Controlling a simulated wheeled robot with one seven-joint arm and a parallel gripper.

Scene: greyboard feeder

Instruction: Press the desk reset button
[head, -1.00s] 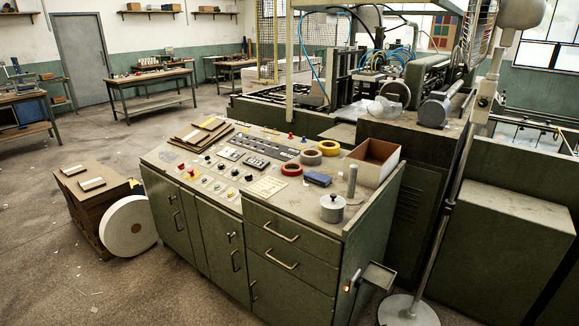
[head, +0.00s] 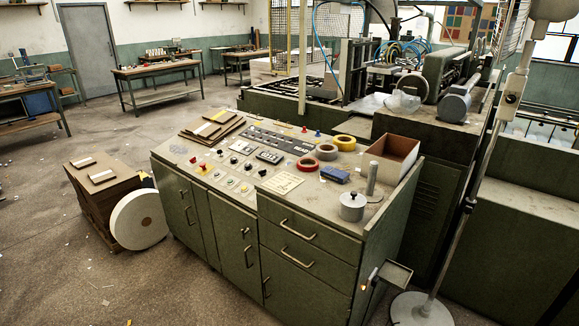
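The green control desk (head: 300,218) stands in the middle of the head view, with drawers and doors on its front. Its sloped panel (head: 232,182) carries several small buttons, knobs and gauges. Labels are too small to read, so I cannot tell which button is the reset. My gripper is not in view.
Tape rolls (head: 344,142), an open cardboard box (head: 392,158), a blue block (head: 334,174) and a lidded metal pot (head: 352,206) are on the desktop. A fan stand (head: 421,308) is at right. A stack with a white roll (head: 138,219) stands left. The front-left floor is mostly clear.

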